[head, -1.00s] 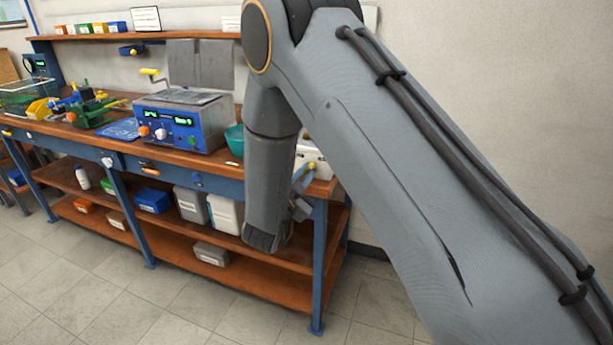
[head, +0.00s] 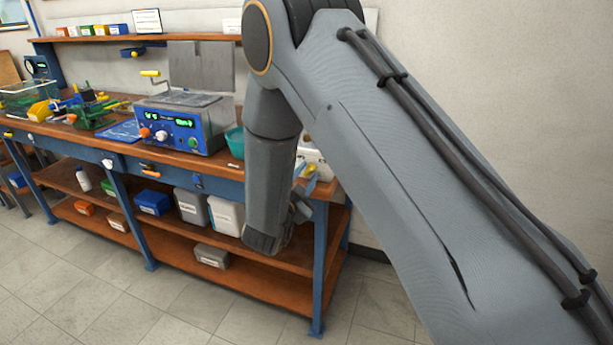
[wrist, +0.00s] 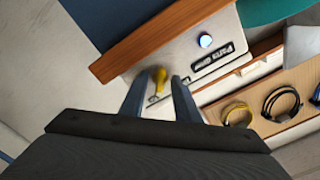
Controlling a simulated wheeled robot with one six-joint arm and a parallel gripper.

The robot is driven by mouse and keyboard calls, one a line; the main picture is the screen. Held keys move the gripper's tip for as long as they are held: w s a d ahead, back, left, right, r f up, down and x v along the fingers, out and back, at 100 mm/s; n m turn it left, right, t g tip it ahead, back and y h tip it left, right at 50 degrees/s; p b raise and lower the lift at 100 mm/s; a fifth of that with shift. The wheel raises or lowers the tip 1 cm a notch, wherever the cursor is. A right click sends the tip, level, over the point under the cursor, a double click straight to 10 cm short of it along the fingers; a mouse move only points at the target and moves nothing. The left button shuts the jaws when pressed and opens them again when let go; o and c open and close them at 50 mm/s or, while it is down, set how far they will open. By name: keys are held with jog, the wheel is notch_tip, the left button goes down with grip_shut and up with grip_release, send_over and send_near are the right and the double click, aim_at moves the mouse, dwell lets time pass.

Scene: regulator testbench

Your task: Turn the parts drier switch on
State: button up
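The parts drier (head: 318,160) is a white box at the right end of the workbench, mostly behind my arm in the head view. In the wrist view its pale panel (wrist: 226,35) carries a dark label (wrist: 212,62), a lit bluish-white lamp (wrist: 205,40) and a yellow switch lever (wrist: 159,80). My gripper (wrist: 157,86) is open, one finger on either side of the lever's near end. I cannot tell whether a finger touches it. In the head view my gripper (head: 305,184) is beside the bench's right end, partly hidden by my arm.
The wooden bench edge (wrist: 160,40) runs close by the fingers. Coiled cables (wrist: 282,100) lie on a wooden surface at right. A blue-fronted device (head: 170,130) and a teal bowl (head: 235,142) stand further left on the bench. Floor in front is clear.

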jog(key=b+v, duration=0.1)
jog(key=v, duration=0.7)
jog(key=shift+b, duration=0.3)
jog(key=shift+w, duration=0.1)
